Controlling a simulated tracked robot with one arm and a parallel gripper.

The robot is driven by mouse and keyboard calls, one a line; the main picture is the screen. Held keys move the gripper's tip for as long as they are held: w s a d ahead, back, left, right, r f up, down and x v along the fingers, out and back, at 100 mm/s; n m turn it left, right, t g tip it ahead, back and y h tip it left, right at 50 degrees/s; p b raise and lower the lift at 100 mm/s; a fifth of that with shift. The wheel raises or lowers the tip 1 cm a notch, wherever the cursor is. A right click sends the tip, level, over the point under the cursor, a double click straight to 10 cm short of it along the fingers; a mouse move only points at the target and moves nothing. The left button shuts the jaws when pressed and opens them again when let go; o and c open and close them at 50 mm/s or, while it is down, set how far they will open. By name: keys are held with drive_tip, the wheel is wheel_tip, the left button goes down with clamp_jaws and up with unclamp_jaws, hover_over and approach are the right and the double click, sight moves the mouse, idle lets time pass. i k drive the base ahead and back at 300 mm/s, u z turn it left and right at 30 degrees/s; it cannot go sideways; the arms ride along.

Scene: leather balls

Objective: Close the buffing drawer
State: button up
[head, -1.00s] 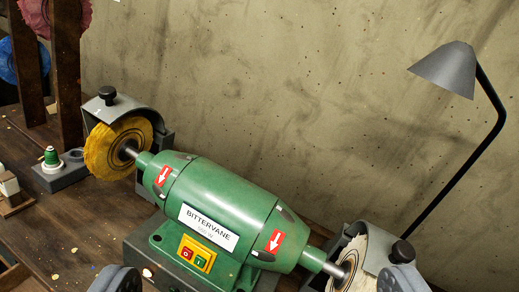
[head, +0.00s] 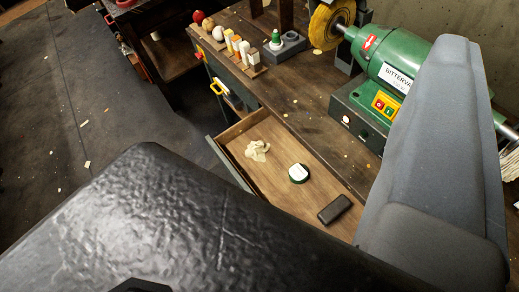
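The buffing drawer (head: 275,135) stands pulled out from the workbench (head: 310,95), below the green bench grinder. Its front panel (head: 229,161) faces the floor at left. The near end of the drawer is hidden behind a large black textured surface, likely part of my own body. Inside lie a pale crumpled cloth or pile of shavings (head: 257,150), a round green tin with a white label (head: 298,173) and a dark block (head: 334,209). A large grey part of my arm or gripper fills the right side, over the bench. I cannot make out two fingertips or any contact with the drawer.
The green grinder (head: 404,58) with a yellow buffing wheel (head: 330,22) sits on the bench. Several coloured bars (head: 240,47) stand near the bench's far end. A yellow handle (head: 219,87) is on the bench front beyond the drawer. Floor at left is mostly clear.

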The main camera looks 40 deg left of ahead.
sight(269, 181)
drive_tip(key=u, duration=0.4)
drive_tip(key=k, duration=0.55)
drive_tip(key=u, duration=0.3)
